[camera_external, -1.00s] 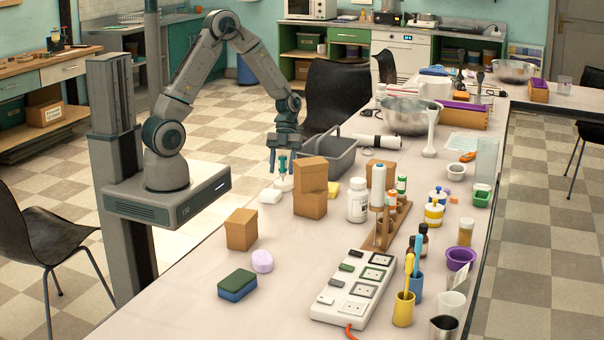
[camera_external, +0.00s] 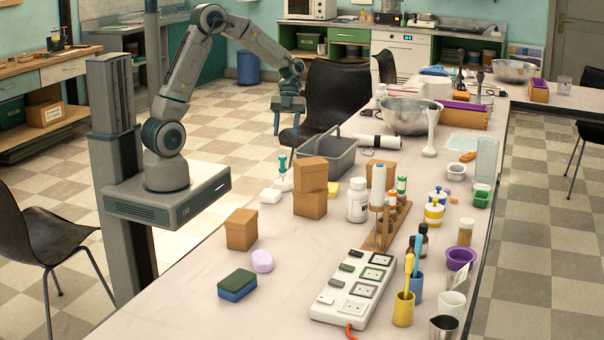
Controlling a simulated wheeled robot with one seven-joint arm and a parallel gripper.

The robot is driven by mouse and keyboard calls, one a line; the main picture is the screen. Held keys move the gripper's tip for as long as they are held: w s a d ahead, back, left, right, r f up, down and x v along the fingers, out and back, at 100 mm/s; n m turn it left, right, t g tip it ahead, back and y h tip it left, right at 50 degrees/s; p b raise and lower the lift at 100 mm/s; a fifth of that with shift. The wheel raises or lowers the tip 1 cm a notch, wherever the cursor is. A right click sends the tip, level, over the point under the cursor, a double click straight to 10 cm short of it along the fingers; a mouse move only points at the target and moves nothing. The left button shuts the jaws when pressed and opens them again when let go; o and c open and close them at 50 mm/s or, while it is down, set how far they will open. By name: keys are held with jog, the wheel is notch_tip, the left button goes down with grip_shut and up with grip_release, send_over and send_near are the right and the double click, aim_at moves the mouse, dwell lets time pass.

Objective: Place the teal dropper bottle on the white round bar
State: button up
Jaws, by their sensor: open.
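The teal dropper bottle (camera_external: 282,166) stands near the table's left edge, behind the stacked cardboard boxes. It appears upright on a low white piece (camera_external: 284,184) that looks like the white round bar, partly hidden by the boxes. From this angle I cannot tell exactly how its base sits. My gripper (camera_external: 286,123) is open and empty, pointing down in the air above the bottle and clear of it.
Two stacked cardboard boxes (camera_external: 310,188) stand just right of the bottle. A grey caddy (camera_external: 335,156) is behind them. A white block (camera_external: 270,196) lies in front left of the bottle. A white jar (camera_external: 357,200) stands further right.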

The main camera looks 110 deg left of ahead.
jog(key=s+d+r+n+y, duration=0.1)
jog(key=d+n, duration=0.4)
jog(key=d, duration=0.5)
jog(key=s+d+r+n+t+y, duration=0.1)
jog(key=d+r+n+y, duration=0.2)
jog(key=d, duration=0.7)
jog(key=s+d+r+n+y, duration=0.1)
jog(key=s+d+r+n, duration=0.1)
jog(key=d+n, duration=0.5)
jog(key=d+r, duration=0.1)
jog(key=d, duration=0.2)
jog(key=shift+n+t+y, duration=0.3)
jog(key=shift+y, duration=0.1)
